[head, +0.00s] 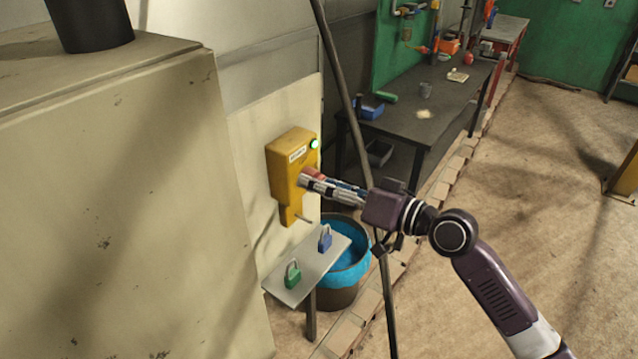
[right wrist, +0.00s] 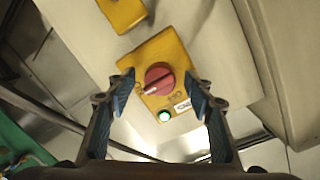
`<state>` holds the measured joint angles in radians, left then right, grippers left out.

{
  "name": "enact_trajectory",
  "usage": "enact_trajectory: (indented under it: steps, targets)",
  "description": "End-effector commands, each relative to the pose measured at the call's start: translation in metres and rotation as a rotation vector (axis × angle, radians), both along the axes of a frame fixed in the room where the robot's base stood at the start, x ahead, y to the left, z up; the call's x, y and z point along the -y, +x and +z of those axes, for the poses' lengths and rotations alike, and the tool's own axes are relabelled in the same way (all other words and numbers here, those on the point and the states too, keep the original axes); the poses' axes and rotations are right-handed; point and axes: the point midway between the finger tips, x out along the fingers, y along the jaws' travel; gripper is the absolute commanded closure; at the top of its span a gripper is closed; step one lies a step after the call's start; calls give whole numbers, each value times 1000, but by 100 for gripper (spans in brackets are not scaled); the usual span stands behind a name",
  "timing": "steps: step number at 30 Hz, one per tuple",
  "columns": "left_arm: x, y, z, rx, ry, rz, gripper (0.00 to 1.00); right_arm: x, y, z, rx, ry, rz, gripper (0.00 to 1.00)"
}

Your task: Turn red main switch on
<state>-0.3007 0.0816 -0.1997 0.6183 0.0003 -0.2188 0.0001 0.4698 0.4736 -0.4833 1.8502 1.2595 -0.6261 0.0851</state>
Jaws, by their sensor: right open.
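The red main switch (right wrist: 160,76) is a round knob with a pale pointer line on a yellow box (head: 282,178). In the right wrist view, the line points toward the lower left. A lamp (right wrist: 164,116) on the box glows green; it also shows in the head view (head: 314,144). My right gripper (head: 309,178) is at the box's front. Its fingers are open, one on each side of the knob in the right wrist view, with visible gaps. In the head view the fingers mostly hide the knob. My left gripper is not in view.
Below the box, a small grey shelf (head: 294,294) holds a green padlock (head: 292,275) and a blue padlock (head: 325,238). A large beige cabinet (head: 120,200) fills the left. A dark workbench (head: 430,108) stands behind.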

Motion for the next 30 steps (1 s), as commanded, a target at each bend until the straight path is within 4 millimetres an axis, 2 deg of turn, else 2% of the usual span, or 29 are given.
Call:
enact_trajectory:
  steps: [15,21,30]
  targets:
    - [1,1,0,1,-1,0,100,79,-57,7,-5,-3,-1,52]
    - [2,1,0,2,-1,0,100,91,-66,10,-3,-1,1,52]
    - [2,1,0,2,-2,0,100,92,-67,11,-2,-1,1,52]
